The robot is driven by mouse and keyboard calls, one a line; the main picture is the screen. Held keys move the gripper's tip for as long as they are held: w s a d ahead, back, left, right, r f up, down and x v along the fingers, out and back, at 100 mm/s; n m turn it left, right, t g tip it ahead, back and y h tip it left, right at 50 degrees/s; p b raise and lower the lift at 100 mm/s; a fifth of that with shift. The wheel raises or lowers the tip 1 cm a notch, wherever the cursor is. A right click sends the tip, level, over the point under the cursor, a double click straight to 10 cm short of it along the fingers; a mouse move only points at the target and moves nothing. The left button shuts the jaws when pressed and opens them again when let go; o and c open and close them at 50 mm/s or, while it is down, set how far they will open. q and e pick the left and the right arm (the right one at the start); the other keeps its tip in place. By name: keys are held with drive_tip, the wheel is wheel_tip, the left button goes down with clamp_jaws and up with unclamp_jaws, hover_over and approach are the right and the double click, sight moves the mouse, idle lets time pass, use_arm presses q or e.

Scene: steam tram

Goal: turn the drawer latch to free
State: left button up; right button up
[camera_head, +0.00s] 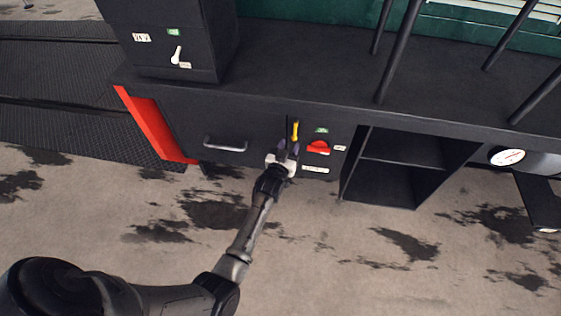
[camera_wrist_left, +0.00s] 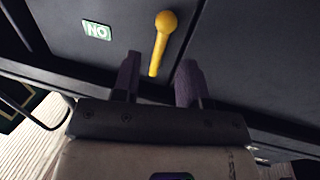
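The drawer latch appears to be the yellow lever (camera_head: 295,130) on the dark cabinet front, right of the drawer handle (camera_head: 225,145). It stands nearly upright in the head view. My left gripper (camera_head: 288,150) is at the cabinet front, just below the lever. In the left wrist view, the yellow lever (camera_wrist_left: 164,35) runs slightly slanted from a round knob, and its narrow end lies between the two dark fingertips (camera_wrist_left: 158,70). The fingers are apart, with a gap on both sides of the lever. My right gripper is not in view.
A switch box (camera_head: 175,50) stands on the cabinet top. Open shelves (camera_head: 400,165) and a white gauge (camera_head: 507,157) are to the right. The stained floor in front is clear.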

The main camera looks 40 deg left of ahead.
use_arm(q)
drive_tip(key=p+v, duration=0.2)
drive_tip(key=v, duration=0.7)
drive_tip(key=shift+s+f, duration=0.1)
idle(0.3)
